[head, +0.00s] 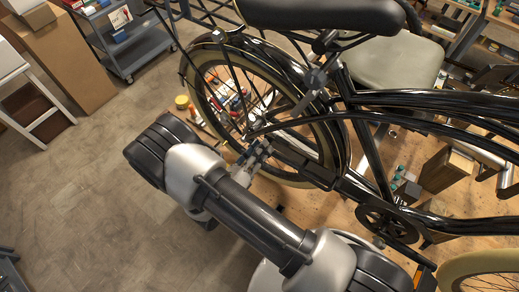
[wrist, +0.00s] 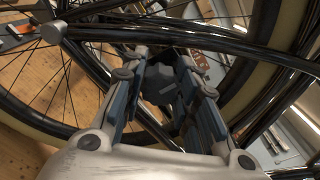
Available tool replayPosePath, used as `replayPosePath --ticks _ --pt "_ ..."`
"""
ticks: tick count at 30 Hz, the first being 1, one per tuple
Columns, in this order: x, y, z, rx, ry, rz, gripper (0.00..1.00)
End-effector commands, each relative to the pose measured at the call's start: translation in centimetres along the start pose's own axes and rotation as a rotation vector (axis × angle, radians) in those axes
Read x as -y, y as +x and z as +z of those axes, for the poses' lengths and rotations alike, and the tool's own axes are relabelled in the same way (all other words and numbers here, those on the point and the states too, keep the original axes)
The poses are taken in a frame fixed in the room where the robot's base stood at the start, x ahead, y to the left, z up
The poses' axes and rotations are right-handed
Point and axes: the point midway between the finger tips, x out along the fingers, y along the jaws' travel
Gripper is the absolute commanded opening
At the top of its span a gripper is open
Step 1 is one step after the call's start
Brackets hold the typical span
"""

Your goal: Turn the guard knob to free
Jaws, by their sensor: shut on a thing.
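The guard knob (wrist: 160,86) is a dark, many-sided knob that sits between my fingers in the wrist view. My gripper (wrist: 164,92) has one finger on each side of it and is shut on it. In the head view my gripper (head: 258,152) reaches in beside the lower rear wheel of the black trike frame (head: 365,125). There the knob is hard to make out among the fingers and dark tubes. I cannot read any mark that tells which way the knob is set.
The spoked rear wheel (head: 215,95) and black tubes crowd close around my gripper. A grey clamp-like part (head: 317,78) sits above the wheel. A wooden bench with small parts lies behind. A grey cart (head: 130,40) and cardboard boxes (head: 65,60) stand at left; the floor (head: 80,190) is clear.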

Motion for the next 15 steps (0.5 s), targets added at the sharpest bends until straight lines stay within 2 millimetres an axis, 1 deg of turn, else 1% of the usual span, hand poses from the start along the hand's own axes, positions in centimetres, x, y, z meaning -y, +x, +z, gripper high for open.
replayPosePath --ticks 8,15 --pt "-0.14 0.0 -0.09 0.0 0.11 0.0 0.04" --pt "-0.2 0.0 -0.18 0.001 0.308 -0.001 0.04"
